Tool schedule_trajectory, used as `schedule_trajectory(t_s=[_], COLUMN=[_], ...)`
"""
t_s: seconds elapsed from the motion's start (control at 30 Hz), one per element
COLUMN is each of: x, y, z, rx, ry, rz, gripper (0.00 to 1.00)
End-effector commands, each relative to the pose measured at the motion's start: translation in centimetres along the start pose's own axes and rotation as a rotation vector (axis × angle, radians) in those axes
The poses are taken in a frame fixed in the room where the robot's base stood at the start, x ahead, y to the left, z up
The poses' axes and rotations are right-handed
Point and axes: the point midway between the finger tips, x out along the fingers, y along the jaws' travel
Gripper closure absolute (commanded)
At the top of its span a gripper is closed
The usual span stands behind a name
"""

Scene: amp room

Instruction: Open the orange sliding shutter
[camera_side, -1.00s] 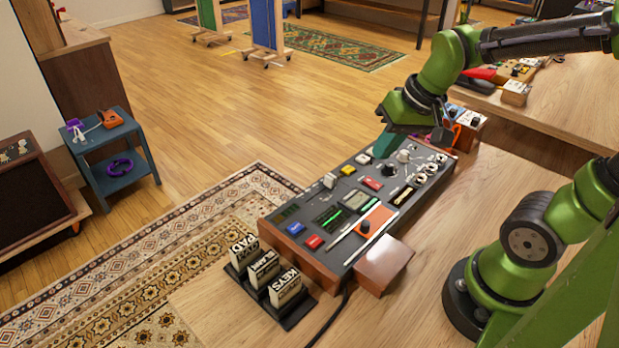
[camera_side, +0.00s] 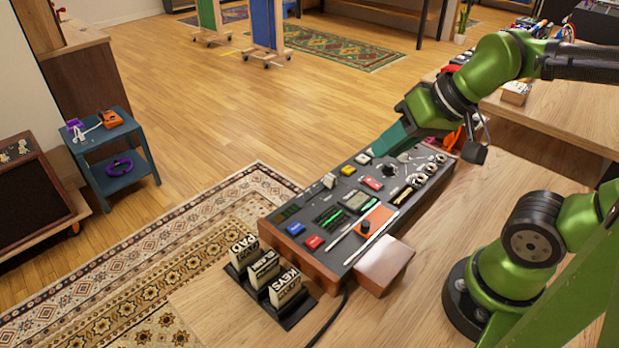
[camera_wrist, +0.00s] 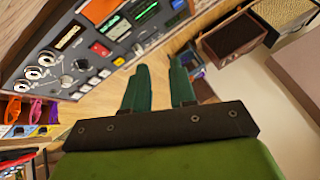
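The orange sliding shutter (camera_side: 376,222) is a flat orange plate with a black knob (camera_side: 365,227), set in a slot near the front edge of the dark control panel (camera_side: 283,215). My gripper (camera_side: 382,149) is above the panel's far edge, well behind the shutter and apart from it. Its teal fingers point down and left in the side view. In the wrist view my gripper (camera_wrist: 157,72) has its two fingers spread with nothing between them.
The panel carries several knobs, switches and buttons, including a red one (camera_side: 372,183). A wooden block (camera_side: 384,266) sits at its front edge. A black rack (camera_side: 292,315) with lettered blocks stands to the left. Bare tabletop (camera_side: 440,235) lies right of the panel.

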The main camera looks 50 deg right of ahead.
Motion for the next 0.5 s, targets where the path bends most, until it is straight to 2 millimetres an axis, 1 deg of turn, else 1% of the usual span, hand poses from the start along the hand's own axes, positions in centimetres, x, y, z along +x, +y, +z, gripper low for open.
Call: schedule_trajectory(t_s=[0.03,0.1,0.13,0.27,0.5], x=[0.7,1.6,2.1,4.2,7.8], y=[-0.1,-0.4,-0.5,-1.0,-1.5], z=[-0.2,-0.9,-1.2,-2.4,-4.4], rx=[-0.004,-0.015,-0.025,-0.090,-0.223], ry=[-0.029,-0.080,-0.112,-0.284,-0.640], rz=[0.011,0.036,0.052,0.129,0.281], gripper=[0.66,0.56,0.54,0.54,0.54])
